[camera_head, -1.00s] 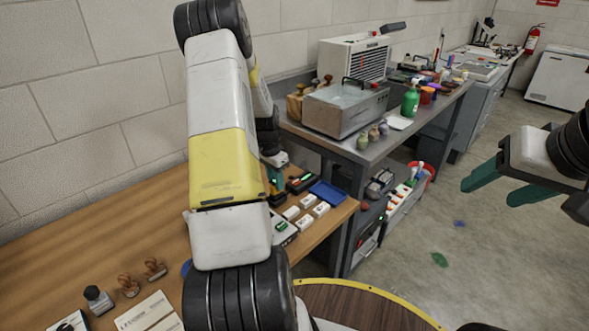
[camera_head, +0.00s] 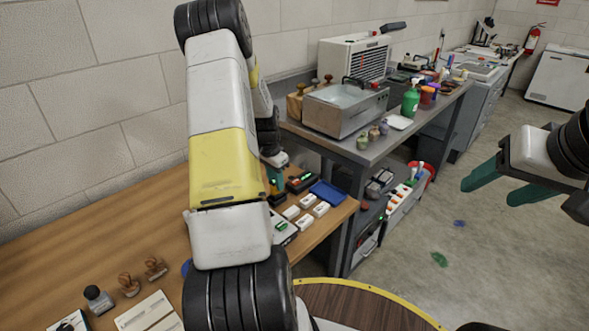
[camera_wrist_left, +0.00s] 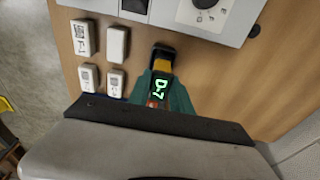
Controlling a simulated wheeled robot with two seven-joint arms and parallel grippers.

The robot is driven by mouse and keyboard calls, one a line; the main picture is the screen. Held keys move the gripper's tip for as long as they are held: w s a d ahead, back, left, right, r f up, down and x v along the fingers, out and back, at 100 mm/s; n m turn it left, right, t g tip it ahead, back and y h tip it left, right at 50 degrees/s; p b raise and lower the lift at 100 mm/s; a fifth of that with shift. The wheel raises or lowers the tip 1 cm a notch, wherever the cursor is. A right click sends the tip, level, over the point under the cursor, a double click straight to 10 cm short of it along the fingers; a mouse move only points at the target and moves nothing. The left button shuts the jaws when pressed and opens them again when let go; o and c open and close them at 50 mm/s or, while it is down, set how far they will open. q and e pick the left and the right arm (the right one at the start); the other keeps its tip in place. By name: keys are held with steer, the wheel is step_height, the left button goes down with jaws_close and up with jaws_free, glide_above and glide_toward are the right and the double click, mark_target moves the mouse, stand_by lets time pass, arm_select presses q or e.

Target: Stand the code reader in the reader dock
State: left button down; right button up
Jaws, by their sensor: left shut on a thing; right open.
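My left gripper (camera_head: 276,182) is over the far right part of the wooden table, partly hidden behind my own arm in the head view. In the left wrist view its teal fingers (camera_wrist_left: 161,84) are shut on the code reader (camera_wrist_left: 161,54), a dark and yellow thing with a lit green "D-7" display. The reader's lower part is hidden. A black item with a green light (camera_head: 301,182), which looks like the reader dock, lies just right of the gripper in the head view. My right gripper (camera_head: 498,188) is open and empty above the floor.
Several small white boxes (camera_head: 305,222) and a blue tray (camera_head: 328,193) lie close by on the wooden table (camera_head: 125,232). A grey device (camera_wrist_left: 200,14) is near the reader. Stamps (camera_head: 129,284) stand front left. A metal bench (camera_head: 345,147) stands behind.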

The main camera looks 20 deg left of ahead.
arm_select(q)
steer(key=shift+f, duration=0.45)
steer(key=c, duration=1.5)
jaws_free()
steer(key=shift+o, duration=0.2)
steer(key=shift+s+a+r, duration=0.1)
steer(key=shift+s+r, duration=0.1)
steer(key=shift+r, duration=1.6)
steer(key=shift+s+a+r, duration=0.1)
steer(key=shift+s+r, duration=0.15)
steer(key=shift+r, duration=1.6)
steer(key=shift+s+r, duration=0.2)
steer(key=shift+r, duration=1.6)
